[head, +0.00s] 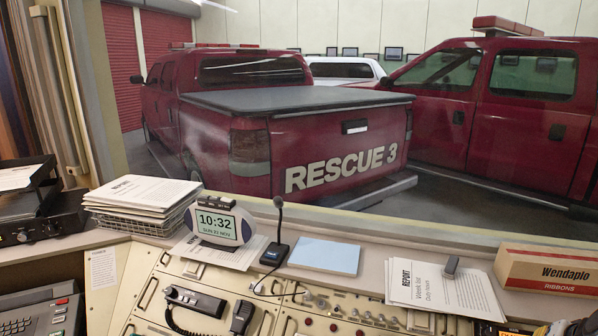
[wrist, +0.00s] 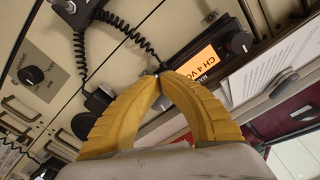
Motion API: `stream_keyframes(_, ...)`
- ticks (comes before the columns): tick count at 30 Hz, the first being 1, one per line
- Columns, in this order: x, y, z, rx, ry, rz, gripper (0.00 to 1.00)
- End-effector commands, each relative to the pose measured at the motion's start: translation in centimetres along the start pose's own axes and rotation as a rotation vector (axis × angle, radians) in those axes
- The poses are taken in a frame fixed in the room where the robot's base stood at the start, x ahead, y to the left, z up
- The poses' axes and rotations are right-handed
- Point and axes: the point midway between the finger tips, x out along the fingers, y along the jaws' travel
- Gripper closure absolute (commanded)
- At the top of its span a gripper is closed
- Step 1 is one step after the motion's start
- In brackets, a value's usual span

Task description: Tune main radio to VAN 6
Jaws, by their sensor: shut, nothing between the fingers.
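The radio (wrist: 178,66) is a dark unit with a lit orange display (wrist: 201,60), seen tilted in the wrist view. A round black knob (wrist: 238,42) is on the radio's right side. My gripper (wrist: 159,76) has two yellow ribbed fingers with tips together and nothing between them. The tips are just left of and below the display in the picture; contact with the radio cannot be told. The fingers hide part of the radio.
A gooseneck microphone (head: 274,250), clock (head: 218,222), papers (head: 440,288) and a Wendapio box (head: 548,270) stand on the ledge. Another black knob (wrist: 31,75) shows in the wrist view.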

Motion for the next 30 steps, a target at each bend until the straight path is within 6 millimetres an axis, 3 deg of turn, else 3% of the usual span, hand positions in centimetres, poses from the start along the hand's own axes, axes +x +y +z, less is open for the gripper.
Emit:
stream_keyframes(22, 0.0, 1.1, 0.8, 0.001, 0.001, 0.001, 1.00)
stream_keyframes(30, -2.5, 1.0, 0.7, 0.001, 0.001, 0.000, 1.00)
